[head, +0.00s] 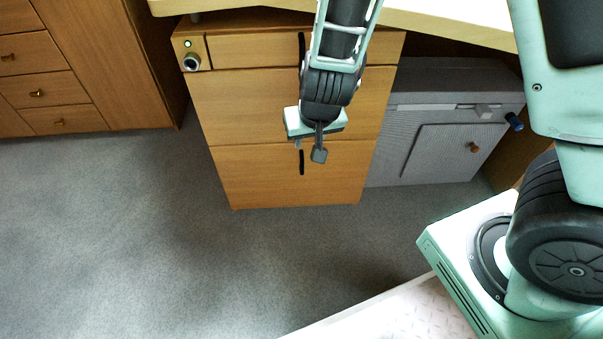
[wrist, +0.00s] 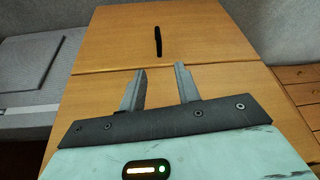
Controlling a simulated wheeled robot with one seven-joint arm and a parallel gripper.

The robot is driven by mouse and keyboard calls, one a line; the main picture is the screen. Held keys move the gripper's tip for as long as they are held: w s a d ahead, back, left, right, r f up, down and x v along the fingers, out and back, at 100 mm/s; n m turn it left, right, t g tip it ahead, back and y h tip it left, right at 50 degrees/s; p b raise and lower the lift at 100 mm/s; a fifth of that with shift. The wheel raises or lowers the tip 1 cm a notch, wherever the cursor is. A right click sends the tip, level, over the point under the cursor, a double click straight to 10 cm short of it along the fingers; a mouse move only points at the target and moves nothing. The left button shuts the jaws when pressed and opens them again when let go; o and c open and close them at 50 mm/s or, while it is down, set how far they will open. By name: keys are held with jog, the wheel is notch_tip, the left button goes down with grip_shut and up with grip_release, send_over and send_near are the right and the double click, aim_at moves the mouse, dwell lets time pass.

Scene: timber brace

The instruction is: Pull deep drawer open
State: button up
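A wooden drawer unit (head: 215,100) stands under the desk, with a shallow top drawer and two taller drawers below. All its fronts look shut. The bottom drawer (head: 250,180) has a black upright handle (head: 302,162), which also shows ahead of the fingers in the wrist view (wrist: 157,41). The middle drawer (head: 240,105) is partly hidden by my arm, and its handle is not clearly visible. My gripper (head: 309,150) is open and empty, in front of the seam between these two drawers. In the wrist view its fingers (wrist: 160,70) are apart, short of the bottom handle.
A grey cabinet (head: 440,140) with a knob stands right of the drawer unit. The pale desk top (head: 450,22) overhangs above. Another wooden drawer cabinet (head: 45,80) is at left. Grey carpet (head: 150,240) in front is clear. A round lock (head: 191,62) sits at the unit's upper left.

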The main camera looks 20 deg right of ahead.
aim_at(302, 161)
jog(key=b+x, duration=1.1)
jog(key=x, duration=0.6)
jog(key=shift+w+d+f, duration=0.1)
jog(key=shift+w+f, duration=0.05)
jog(key=shift+f, duration=0.15)
grip_shut()
